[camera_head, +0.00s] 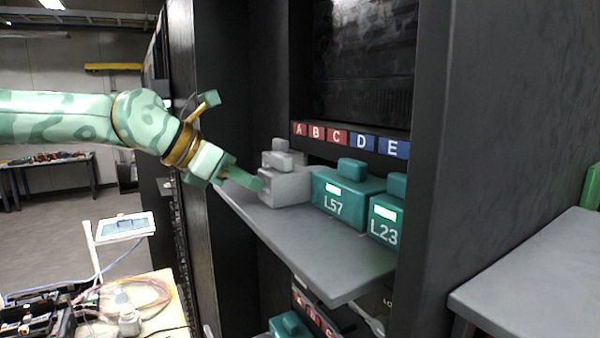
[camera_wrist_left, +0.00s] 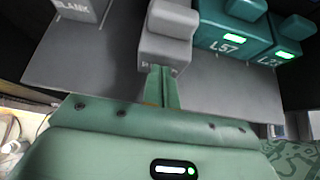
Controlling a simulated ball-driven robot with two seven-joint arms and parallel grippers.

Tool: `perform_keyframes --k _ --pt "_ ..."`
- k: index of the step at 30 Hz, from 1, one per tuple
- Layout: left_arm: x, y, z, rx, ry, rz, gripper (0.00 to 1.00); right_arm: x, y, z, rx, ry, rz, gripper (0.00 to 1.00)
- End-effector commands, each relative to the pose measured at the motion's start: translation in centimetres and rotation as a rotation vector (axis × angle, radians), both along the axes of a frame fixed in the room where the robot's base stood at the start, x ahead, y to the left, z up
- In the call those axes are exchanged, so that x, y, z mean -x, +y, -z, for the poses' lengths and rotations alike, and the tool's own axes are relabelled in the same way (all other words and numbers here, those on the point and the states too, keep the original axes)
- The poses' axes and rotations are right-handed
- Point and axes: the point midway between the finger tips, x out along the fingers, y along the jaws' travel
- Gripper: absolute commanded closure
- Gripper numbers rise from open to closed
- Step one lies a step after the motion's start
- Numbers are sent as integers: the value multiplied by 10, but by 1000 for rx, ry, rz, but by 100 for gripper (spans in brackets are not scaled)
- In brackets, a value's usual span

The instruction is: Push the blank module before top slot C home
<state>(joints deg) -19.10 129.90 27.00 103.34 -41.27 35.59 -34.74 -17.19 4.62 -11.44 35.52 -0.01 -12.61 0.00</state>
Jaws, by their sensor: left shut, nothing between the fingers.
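A grey blank module (camera_head: 288,188) stands on the shelf just left of the teal module L57. It also shows in the left wrist view (camera_wrist_left: 166,48), where the fingers cover part of its front label. My left gripper (camera_head: 258,184) is shut and empty. Its fingertips are at the module's front face, touching or very nearly so; the fingers also show in the left wrist view (camera_wrist_left: 161,84). A second grey module marked BLANK (camera_wrist_left: 80,8) stands to the left, mostly hidden in the head view. The labels A to E, including slot C's label (camera_head: 337,136), are above. My right gripper is out of view.
Teal modules L57 (camera_head: 340,203) and L23 (camera_head: 385,222) stand to the right on the same grey shelf (camera_head: 325,268). A black cabinet wall (camera_head: 470,120) bounds the right side. The front strip of the shelf is clear.

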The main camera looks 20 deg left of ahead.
Motion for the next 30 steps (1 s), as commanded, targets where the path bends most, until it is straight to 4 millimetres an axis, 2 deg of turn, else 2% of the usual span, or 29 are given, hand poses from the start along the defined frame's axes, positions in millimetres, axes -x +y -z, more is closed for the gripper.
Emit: perform_keyframes --k 30 --pt "-47 -40 0 1 2 1 100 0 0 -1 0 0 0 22"
